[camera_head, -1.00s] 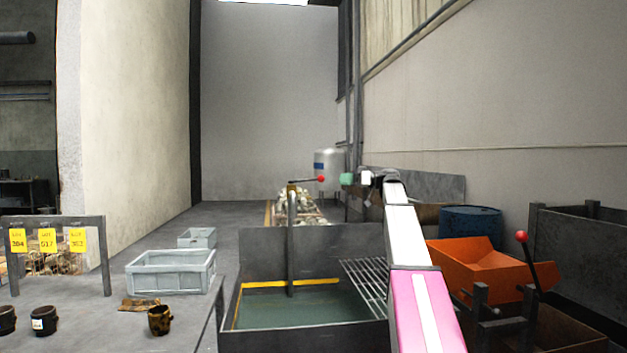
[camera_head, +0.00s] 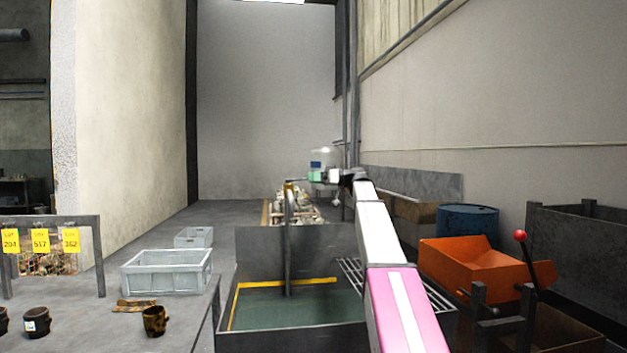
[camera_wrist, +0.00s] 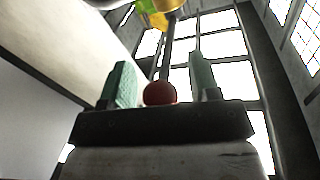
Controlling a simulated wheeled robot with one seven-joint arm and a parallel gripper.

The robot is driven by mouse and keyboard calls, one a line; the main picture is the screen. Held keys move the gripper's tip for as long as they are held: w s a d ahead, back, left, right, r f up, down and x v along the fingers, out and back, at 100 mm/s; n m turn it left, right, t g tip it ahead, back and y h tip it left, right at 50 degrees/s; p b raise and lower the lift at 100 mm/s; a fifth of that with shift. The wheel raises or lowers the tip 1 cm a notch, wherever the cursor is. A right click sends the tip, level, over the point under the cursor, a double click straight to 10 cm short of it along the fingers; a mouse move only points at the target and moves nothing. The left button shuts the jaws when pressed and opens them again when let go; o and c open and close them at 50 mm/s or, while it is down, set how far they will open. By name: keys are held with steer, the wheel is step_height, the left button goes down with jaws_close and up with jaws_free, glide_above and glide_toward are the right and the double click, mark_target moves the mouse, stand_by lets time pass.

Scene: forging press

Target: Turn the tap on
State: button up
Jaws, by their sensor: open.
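The tap is a dark upright pipe (camera_head: 287,240) over a quench tank, with a brass-yellow valve body at its top. In the wrist view its lever (camera_wrist: 168,48) runs from the yellow valve (camera_wrist: 157,14) to a red ball knob (camera_wrist: 160,93). The knob appears between the two green fingers of my gripper, with visible gaps on both sides. My gripper (camera_head: 316,176) is open, to the right of the pipe top in the head view. It hides the lever and knob there.
The tank (camera_head: 360,339) holds dark green liquid and has a wire rack (camera_head: 352,270) on its right. An orange bin (camera_head: 465,262) and a red-knobbed lever (camera_head: 520,236) stand further right. A grey crate (camera_head: 165,272) and dark cups (camera_head: 154,320) are at left.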

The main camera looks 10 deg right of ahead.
steer(key=shift+a, duration=0.1)
jaws_close()
steer(key=shift+s+a+m+t+h, duration=0.2)
steer(key=shift+s+m+t+h, duration=0.6)
steer(key=shift+t, duration=0.6)
steer(key=shift+s+a+m+t+h, duration=0.15)
steer(key=shift+s+m+t+h, duration=0.55)
steer(key=shift+m+t, duration=0.65)
steer(key=shift+s+a+m+t+h, duration=0.2)
steer(key=shift+s+m+t+h, duration=0.3)
steer(key=shift+s+m+t, duration=0.75)
steer(key=shift+w+n+t, duration=0.25)
steer(key=shift+n+t, duration=0.05)
jaws_free()
steer(key=v, duration=1)
steer(key=shift+s+d, duration=0.25)
steer(key=shift+s, duration=0.05)
